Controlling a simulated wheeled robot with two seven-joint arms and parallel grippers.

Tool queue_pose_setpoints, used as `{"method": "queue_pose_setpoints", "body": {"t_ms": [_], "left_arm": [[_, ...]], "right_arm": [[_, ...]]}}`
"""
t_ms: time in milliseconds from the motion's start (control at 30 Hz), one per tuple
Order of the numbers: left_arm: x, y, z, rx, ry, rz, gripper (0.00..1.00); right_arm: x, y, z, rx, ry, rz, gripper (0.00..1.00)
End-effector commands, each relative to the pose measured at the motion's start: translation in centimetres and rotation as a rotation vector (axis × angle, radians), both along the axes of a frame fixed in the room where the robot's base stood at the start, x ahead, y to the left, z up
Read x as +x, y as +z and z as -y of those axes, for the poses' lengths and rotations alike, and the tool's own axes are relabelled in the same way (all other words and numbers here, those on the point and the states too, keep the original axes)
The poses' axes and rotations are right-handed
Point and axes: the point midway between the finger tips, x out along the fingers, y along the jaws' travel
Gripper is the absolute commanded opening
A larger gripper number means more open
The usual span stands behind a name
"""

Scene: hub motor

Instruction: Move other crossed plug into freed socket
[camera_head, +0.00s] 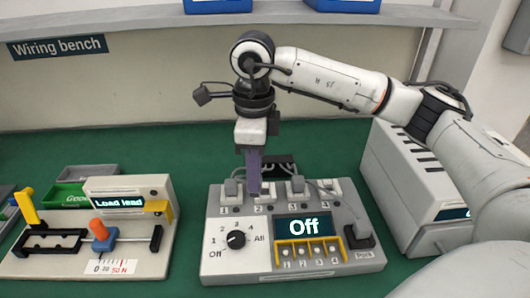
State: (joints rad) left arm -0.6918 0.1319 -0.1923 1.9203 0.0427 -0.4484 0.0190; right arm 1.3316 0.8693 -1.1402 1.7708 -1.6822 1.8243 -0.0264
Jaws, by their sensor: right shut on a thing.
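The grey tester box (222,262) stands on the green bench with a row of sockets numbered 1 to 4 along its back edge. Grey plugs show at socket 1 (233,188), socket 3 (297,186) and socket 4 (328,188). My right gripper (254,188) points straight down at the socket 2 position, its purple fingers shut on a plug. The fingers mostly hide this plug, so I cannot tell whether it is seated. Dark leads (285,168) run behind the row. My left gripper is not in view.
The box has a dial (236,239), a display reading "Off" (304,226) and a dark plug-like part at its right (358,236). A load-lead fixture (130,203) stands at left, a green tray (68,196) behind it. A white cased unit (405,190) stands right.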

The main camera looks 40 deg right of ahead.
Motion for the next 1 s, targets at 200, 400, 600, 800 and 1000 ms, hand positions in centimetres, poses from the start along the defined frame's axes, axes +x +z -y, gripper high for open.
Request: {"method": "queue_pose_setpoints", "body": {"t_ms": [200,400,600,800,1000], "left_arm": [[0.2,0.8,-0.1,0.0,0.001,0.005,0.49],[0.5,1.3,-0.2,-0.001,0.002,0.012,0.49],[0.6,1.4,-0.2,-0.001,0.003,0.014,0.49],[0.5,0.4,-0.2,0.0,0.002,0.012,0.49],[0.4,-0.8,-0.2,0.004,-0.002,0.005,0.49]], "right_arm": [[1.6,0.2,2.2,0.005,-0.686,-0.01,0.01],[2.4,0.1,3.8,0.004,-1.173,-0.018,0.01],[2.8,0.0,4.5,0.003,-1.402,-0.018,0.01],[2.8,-1.2,4.7,0.002,-1.434,-0.018,0.01],[2.8,-2.8,4.6,0.002,-1.432,-0.018,0.01]]}}
